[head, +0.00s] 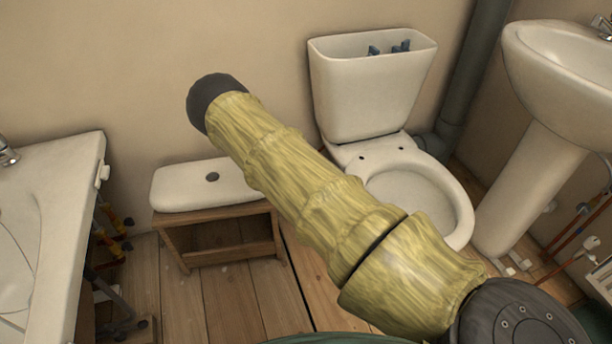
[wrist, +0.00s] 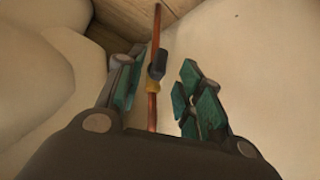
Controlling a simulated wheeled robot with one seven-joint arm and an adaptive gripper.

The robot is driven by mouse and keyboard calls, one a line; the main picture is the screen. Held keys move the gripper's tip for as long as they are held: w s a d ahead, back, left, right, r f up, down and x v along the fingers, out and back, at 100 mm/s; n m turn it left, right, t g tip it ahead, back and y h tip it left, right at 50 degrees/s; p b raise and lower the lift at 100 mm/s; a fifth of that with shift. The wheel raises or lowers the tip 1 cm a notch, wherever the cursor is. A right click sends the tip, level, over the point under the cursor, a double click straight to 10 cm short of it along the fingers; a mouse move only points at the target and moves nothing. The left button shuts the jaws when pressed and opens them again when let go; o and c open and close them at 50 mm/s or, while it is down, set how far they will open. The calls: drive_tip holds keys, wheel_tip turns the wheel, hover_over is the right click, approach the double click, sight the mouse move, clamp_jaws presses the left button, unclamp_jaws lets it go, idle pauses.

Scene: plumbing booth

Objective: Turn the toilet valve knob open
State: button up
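In the wrist view, a thin copper pipe (wrist: 153,110) runs upright between my gripper's fingers. A small dark valve knob (wrist: 158,63) sits on it, with a brass-coloured fitting (wrist: 152,86) just below. My gripper (wrist: 162,80) is open, with one green-padded finger left of the pipe and the other to the right. The knob appears in the gap near the left fingertip; I cannot tell whether they touch. In the head view the toilet (head: 372,85) stands against the wall with its tank open. My gripper and the knob do not show there.
The tank lid (head: 200,186) lies on a wooden stool (head: 230,252) left of the toilet. A bath or basin (head: 60,190) is at the left, a pedestal sink (head: 560,90) at the right. A grey drain pipe (head: 475,70) rises behind the toilet. Bare floor (head: 215,300) shows in front.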

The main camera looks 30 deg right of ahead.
drive_tip(key=v, duration=0.9)
drive_tip(key=shift+r, duration=0.1)
